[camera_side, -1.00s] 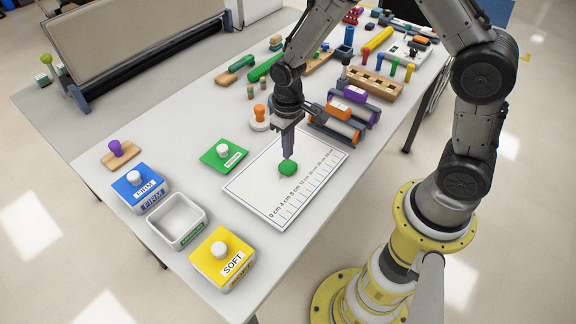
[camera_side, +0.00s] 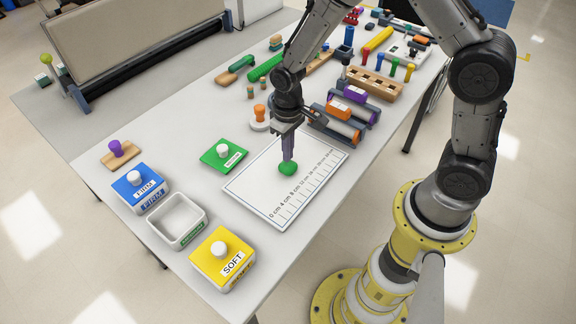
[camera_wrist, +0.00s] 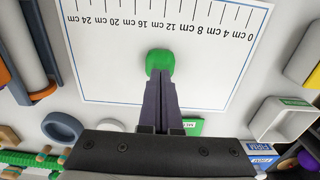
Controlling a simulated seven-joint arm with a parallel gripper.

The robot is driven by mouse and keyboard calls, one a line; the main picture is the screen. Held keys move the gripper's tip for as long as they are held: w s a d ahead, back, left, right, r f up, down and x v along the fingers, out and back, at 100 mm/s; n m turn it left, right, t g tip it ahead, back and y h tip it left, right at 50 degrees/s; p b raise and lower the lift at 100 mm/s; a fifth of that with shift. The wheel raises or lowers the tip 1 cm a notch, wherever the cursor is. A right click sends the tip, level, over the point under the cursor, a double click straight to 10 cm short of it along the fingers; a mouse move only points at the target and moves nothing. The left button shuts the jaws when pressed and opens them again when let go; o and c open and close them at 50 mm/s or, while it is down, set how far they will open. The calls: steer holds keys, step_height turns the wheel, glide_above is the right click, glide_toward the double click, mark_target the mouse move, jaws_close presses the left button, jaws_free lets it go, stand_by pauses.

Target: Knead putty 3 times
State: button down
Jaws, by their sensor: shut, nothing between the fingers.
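The green putty (camera_side: 288,169) is a small rounded lump on the white measuring mat (camera_side: 262,206), which has a cm scale along one side. My gripper (camera_side: 289,158) points down with its fingers together and its tips at the top of the putty. In the wrist view the closed fingers (camera_wrist: 159,80) meet the near edge of the putty (camera_wrist: 160,62), and nothing shows between them. The fingertips cover part of the putty, so I cannot tell how deep they press.
Left of the mat are a green lid (camera_side: 224,155), a blue FIRM box (camera_side: 139,188), an open white container (camera_side: 178,219) and a yellow SOFT box (camera_side: 222,259). Rollers (camera_side: 336,122) and a wooden peg rack (camera_side: 374,82) stand beyond the mat. The mat around the putty is clear.

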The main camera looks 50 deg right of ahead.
steer(key=shift+f, duration=0.1)
stand_by(0.3)
steer(key=shift+f, duration=0.5)
steer(key=shift+f, duration=0.2)
stand_by(1.0)
steer(key=shift+r, duration=0.85)
steer(key=shift+f, duration=0.15)
steer(key=shift+f, duration=0.45)
steer(key=shift+f, duration=0.1)
stand_by(1.1)
steer(key=shift+r, duration=0.7)
steer(key=shift+f, duration=0.2)
